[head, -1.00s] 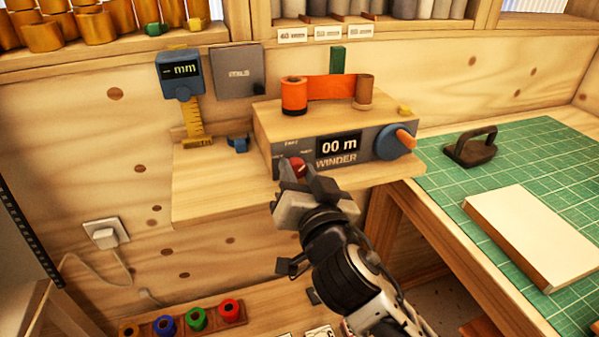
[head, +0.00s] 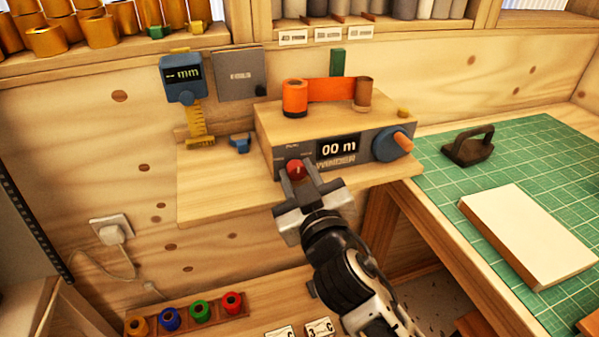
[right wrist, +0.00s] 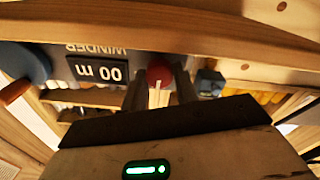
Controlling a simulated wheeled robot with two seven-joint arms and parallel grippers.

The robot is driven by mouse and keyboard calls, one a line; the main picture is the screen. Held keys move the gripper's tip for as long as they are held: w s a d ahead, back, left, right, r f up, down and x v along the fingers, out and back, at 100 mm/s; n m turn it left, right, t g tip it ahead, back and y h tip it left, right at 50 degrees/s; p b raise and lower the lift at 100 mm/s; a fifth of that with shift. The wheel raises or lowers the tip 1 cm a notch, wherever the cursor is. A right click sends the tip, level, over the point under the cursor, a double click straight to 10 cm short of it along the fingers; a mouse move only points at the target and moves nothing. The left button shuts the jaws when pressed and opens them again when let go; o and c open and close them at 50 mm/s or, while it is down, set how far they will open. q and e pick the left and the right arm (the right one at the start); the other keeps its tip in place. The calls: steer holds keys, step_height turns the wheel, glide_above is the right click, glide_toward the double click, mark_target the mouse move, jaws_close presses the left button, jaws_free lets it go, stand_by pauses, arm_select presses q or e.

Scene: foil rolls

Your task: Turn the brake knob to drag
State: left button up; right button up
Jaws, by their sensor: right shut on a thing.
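The red brake knob (head: 296,168) is on the lower left of the grey front of the winder (head: 345,168). My right gripper (head: 298,174) is shut on the knob, with one finger on each side of it. The right wrist view, which is upside down, also shows the knob (right wrist: 160,75) between the fingers (right wrist: 159,88). Small labels stand around the knob, but they are too blurred to read, and I cannot tell which setting it points to. The winder's display (head: 338,148) reads 00 m. My left gripper is not in view.
A blue disc with an orange handle (head: 393,144) is on the winder's right. An orange foil roll (head: 295,97) stands on top. A blue tape holder (head: 239,144) sits left on the shelf. A green mat (head: 550,150) with a dark handled block (head: 468,148) lies right.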

steer(key=shift+r+n, duration=0.1)
steer(key=shift+n, duration=0.2)
steer(key=o, duration=0.7)
